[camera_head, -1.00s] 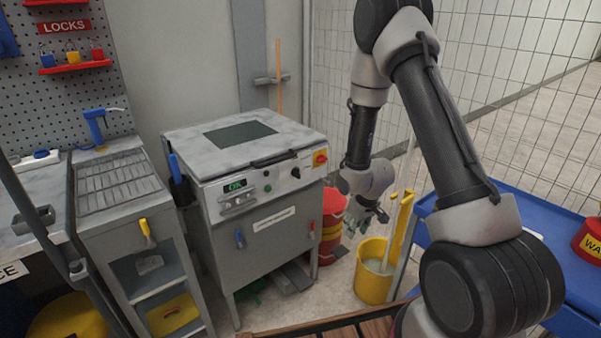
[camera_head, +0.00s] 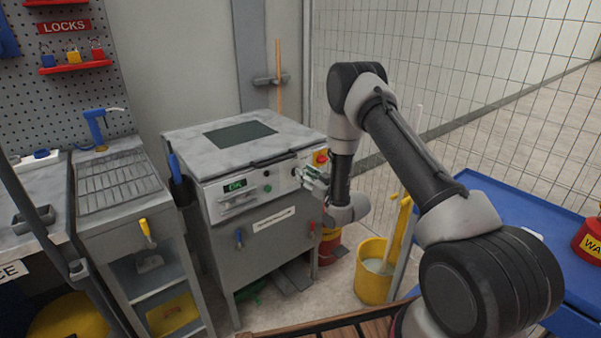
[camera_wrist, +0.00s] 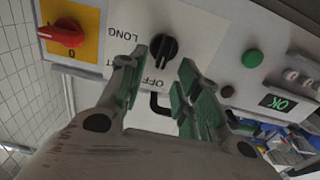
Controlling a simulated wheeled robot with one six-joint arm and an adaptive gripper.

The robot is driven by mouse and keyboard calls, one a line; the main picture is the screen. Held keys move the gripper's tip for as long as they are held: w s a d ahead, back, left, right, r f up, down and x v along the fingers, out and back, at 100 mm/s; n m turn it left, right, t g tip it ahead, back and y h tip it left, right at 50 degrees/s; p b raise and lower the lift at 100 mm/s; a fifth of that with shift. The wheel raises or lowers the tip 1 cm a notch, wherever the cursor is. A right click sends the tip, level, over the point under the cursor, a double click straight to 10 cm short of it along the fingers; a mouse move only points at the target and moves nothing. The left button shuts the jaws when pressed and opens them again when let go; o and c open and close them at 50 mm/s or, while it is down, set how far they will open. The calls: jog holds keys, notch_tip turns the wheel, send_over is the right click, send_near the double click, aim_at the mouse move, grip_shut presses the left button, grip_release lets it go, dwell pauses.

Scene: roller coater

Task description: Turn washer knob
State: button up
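The washer (camera_head: 262,185) is a grey metal cabinet with a control panel on its front. Its black knob (camera_wrist: 163,46) sits on a white label with "LONG" and "OFF" in the wrist view, where the picture is rotated. My gripper (camera_wrist: 160,75) is open, with its green-padded fingers on either side of the knob's lower part in that view. I cannot tell whether a finger touches it. In the head view my gripper (camera_head: 312,178) is at the right end of the panel and hides the knob.
A red rotary switch (camera_wrist: 62,36) on a yellow plate is beside the knob. A green button (camera_wrist: 252,58) and an OK display (camera_wrist: 275,102) are on the other side. A yellow bucket (camera_head: 372,287) stands on the floor at the washer's right.

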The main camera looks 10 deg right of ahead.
jog(key=shift+x, duration=1.7)
grip_shut()
jog(key=shift+m, duration=0.3)
jog(key=shift+w+d+f+m, duration=0.1)
jog(key=shift+d+m, duration=0.1)
jog(key=shift+m, duration=1.15)
jog(key=shift+w+d+f+m, duration=0.1)
jog(key=shift+d+m, duration=0.1)
jog(key=shift+m, duration=1.2)
jog(key=shift+d+f+m, duration=0.1)
jog(key=shift+d+m, duration=0.1)
jog(key=shift+m, duration=1.15)
